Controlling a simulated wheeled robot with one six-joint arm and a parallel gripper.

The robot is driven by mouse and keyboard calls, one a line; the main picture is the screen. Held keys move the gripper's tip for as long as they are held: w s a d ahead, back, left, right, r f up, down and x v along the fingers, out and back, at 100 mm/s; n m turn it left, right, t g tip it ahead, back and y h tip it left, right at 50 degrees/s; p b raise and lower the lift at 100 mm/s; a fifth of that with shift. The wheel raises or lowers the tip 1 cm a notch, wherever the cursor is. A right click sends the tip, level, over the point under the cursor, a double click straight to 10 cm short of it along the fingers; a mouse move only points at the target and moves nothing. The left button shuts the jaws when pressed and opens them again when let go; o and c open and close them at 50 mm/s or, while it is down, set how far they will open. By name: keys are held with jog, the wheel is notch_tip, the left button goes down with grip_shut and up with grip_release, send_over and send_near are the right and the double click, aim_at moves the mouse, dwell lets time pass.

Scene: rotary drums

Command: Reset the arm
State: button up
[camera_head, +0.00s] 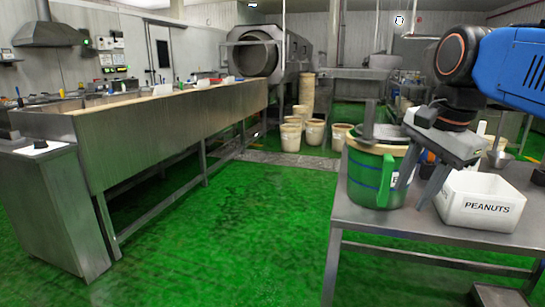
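My gripper (418,193) is at the right, above the metal table (440,232), with its two grey fingers pointing down and spread apart. It looks open, with nothing seen held between the fingers. It overlaps the right side of a green bucket (364,178) and the left edge of a white box marked PEANUTS (486,208). I cannot tell whether a finger touches the bucket. My blue arm comes in from the upper right.
A grey metal scoop-like piece (384,131) sits at the bucket's top. A long steel trough (170,130) runs along the left. Several pale buckets (314,132) stand on the floor behind, near a steel drum (256,54). The green floor in the middle is clear.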

jog(key=s+f+n, duration=0.3)
jog(key=f+n, duration=0.1)
jog(key=f, duration=0.4)
jog(key=s+f+n+t, duration=0.1)
jog(key=s+f+n, duration=0.3)
jog(key=f, duration=0.3)
jog(key=s+d+f+n, duration=0.1)
jog(key=s+f+n, duration=0.2)
jog(key=f+n, duration=0.2)
notch_tip(320, 180, down, 4)
jog(key=shift+s+r+n+t+h, duration=0.2)
jog(key=shift+s+n+t+h, duration=0.1)
jog(key=shift+s, duration=0.05)
